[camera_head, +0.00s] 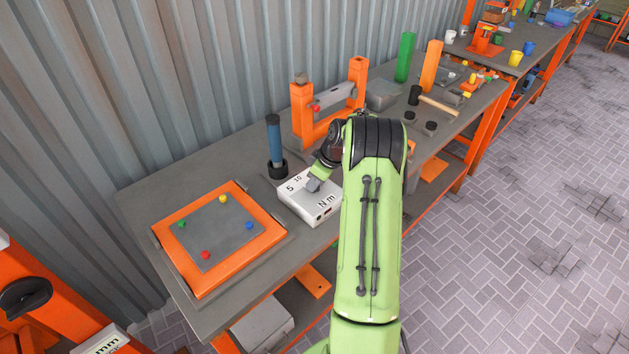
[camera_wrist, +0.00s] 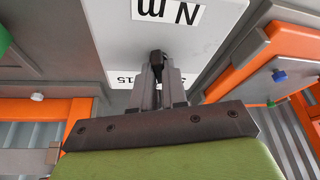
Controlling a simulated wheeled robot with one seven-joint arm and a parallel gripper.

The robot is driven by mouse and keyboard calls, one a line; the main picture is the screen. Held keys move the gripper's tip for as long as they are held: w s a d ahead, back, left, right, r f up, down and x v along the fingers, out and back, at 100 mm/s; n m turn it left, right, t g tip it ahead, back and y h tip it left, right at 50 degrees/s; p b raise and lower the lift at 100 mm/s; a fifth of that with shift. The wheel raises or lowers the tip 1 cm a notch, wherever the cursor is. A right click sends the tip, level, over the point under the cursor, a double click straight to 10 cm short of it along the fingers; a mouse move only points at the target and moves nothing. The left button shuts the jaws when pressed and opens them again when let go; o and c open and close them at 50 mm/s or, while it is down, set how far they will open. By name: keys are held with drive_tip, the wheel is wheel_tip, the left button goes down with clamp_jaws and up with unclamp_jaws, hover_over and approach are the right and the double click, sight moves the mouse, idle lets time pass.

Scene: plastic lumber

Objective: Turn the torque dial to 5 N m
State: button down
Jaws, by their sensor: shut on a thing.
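The torque unit is a white box (camera_head: 322,211) on the grey workbench, with "5", "10" and "N m" printed on its top. My gripper (camera_head: 313,184) reaches down onto the top of the box from the right. In the wrist view the white box (camera_wrist: 110,45) fills the upper middle, with "N m" and "15" visible. There my gripper (camera_wrist: 158,62) is shut on a small dark dial (camera_wrist: 157,57) on the box face. The dial's pointer is mostly hidden by the fingers, so I cannot tell its setting.
An orange-framed panel (camera_head: 180,254) with coloured knobs lies left of the box. A blue cylinder in a black base (camera_head: 276,170) stands just behind it. An orange frame (camera_head: 301,120) stands farther back. A hammer (camera_head: 437,105) and black pucks (camera_head: 431,126) lie to the right.

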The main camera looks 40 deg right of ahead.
drive_tip(key=n+p, duration=0.1)
drive_tip(key=n, duration=0.1)
drive_tip(key=n+g+y+p, duration=0.1)
drive_tip(key=n, duration=0.1)
drive_tip(key=shift+d+n+y, duration=0.15)
drive_tip(key=shift+n+y, duration=0.15)
drive_tip(key=shift+n, duration=0.4)
drive_tip(key=shift+w, duration=0.1)
drive_tip(key=c, duration=1.2)
unclamp_jaws()
drive_tip(key=shift+o, duration=0.2)
drive_tip(key=p+v, duration=0.4)
drive_tip(key=v, duration=1.2)
drive_tip(key=shift+w+f, duration=0.1)
drive_tip(key=shift+w, duration=0.05)
